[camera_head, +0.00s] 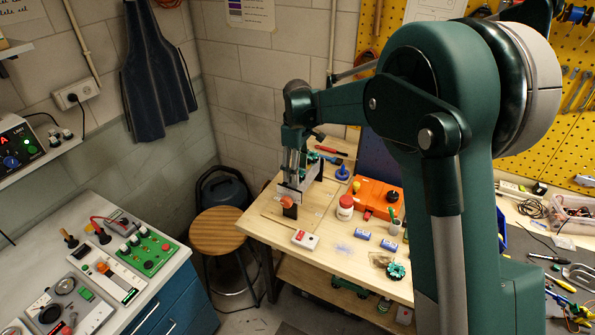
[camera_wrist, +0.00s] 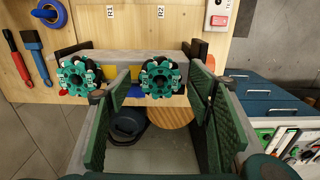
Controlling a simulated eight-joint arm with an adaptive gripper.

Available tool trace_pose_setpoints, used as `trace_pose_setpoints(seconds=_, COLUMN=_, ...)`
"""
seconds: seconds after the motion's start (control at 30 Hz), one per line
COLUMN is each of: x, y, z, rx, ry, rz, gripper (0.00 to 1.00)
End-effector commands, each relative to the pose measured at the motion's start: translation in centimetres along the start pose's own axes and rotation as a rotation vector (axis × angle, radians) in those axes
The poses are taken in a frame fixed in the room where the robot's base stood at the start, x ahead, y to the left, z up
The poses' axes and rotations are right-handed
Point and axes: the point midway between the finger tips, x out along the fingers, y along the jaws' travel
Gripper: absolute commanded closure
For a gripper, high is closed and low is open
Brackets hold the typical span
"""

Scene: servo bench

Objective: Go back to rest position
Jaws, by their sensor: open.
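My gripper (camera_wrist: 160,108) is open and empty, its two green-padded fingers spread wide in the wrist view. In the head view my gripper (camera_head: 291,163) hangs at the end of the arm, just above the table's left far part. In the wrist view two green wheel-like parts with dark hubs, a left one (camera_wrist: 80,77) and a right one (camera_wrist: 162,77), sit at a grey rack (camera_wrist: 130,56). The right one lies in line with the gap between my fingers; I cannot tell how far beyond the tips. The rack also shows in the head view (camera_head: 309,180), partly hidden.
A control bench (camera_head: 165,285) is at lower left.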

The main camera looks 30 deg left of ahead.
Motion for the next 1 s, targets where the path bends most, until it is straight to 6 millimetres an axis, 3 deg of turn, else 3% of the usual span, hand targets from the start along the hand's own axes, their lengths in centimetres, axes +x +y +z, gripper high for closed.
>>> trace_pose_setpoints(seconds=1.0, x=-4.3, y=0.0, z=0.0, rx=0.0, ry=0.0, rz=0.0, gripper=0.48)
